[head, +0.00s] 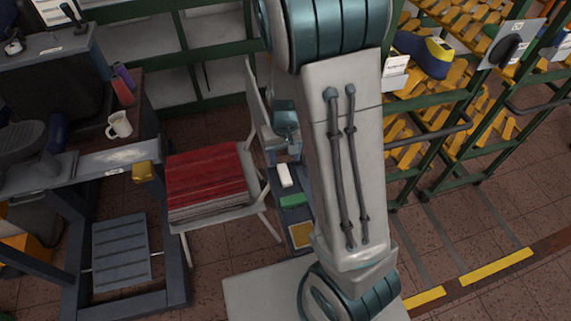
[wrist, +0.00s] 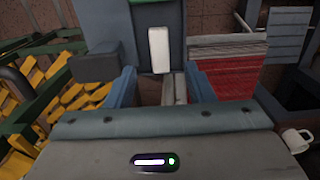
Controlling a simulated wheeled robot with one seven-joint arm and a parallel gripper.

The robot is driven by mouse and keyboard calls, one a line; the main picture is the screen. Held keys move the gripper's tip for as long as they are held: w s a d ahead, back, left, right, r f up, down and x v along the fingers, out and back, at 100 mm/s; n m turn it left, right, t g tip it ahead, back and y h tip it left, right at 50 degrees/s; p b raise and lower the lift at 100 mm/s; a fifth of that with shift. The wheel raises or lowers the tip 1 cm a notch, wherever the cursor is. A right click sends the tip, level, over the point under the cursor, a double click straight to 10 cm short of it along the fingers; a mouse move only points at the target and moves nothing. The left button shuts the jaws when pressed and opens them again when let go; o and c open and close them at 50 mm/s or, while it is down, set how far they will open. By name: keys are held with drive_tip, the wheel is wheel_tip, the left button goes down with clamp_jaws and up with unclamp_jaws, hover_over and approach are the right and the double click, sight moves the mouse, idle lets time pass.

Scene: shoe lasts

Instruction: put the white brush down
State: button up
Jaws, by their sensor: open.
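The white brush (head: 284,176) lies on a dark blue-grey narrow stand (head: 273,187), behind my arm in the head view. In the wrist view the white brush (wrist: 158,48) is upright in the picture, just beyond and between my fingertips. My gripper (wrist: 160,76) is open, with one blue-grey finger on each side and a clear gap between each finger and the brush. In the head view my gripper (head: 286,143) is just above the brush in the picture, partly hidden by my arm. I cannot tell its exact height over the stand.
A green block (head: 292,201) and a yellow piece (head: 301,235) lie on the same stand. A chair with a red stack (head: 208,175) stands close on the left. A bench with a white mug (head: 119,124) is farther left. Green racks with yellow lasts (head: 465,105) fill the right.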

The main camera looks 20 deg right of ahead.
drive_tip(key=s+r+t, duration=0.1)
drive_tip(key=s+r, duration=0.6)
drive_tip(key=r, duration=0.2)
drive_tip(key=s+r+t, duration=0.2)
drive_tip(key=s+r, duration=0.4)
drive_tip(key=r, duration=0.4)
drive_tip(key=shift+s+t, duration=0.3)
drive_tip(key=shift+s, duration=0.05)
drive_tip(key=shift+d, duration=0.1)
